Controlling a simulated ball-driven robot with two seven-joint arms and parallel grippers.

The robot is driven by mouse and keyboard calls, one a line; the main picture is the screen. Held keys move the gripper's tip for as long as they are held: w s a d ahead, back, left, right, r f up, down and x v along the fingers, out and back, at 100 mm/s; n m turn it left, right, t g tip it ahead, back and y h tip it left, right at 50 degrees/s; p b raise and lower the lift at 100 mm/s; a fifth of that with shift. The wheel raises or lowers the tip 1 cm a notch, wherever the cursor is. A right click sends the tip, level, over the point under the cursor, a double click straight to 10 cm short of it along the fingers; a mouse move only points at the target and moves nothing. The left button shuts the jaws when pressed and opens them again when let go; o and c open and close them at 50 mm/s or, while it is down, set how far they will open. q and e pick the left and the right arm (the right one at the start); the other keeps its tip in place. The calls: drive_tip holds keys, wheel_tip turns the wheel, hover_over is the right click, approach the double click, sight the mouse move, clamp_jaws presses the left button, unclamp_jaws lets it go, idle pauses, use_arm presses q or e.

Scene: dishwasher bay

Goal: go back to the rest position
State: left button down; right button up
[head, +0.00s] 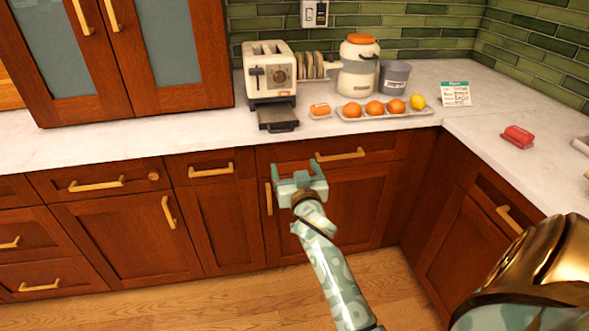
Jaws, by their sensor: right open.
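My right gripper (297,173) is open and empty. It shows in front of the lower cabinets, below the counter edge, with its fingers pointing toward a drawer front and its arm coming up from the bottom of the picture. I cannot tell whether it touches the cabinet. My left gripper is not in view.
The white counter (150,140) holds a toaster (270,72), a jar with an orange lid (357,68), a grey bucket (394,78), a tray of oranges (385,111) and a red item (517,137). Gold handles (340,155) stick out from the cabinets. Wooden floor (230,300) shows clear below.

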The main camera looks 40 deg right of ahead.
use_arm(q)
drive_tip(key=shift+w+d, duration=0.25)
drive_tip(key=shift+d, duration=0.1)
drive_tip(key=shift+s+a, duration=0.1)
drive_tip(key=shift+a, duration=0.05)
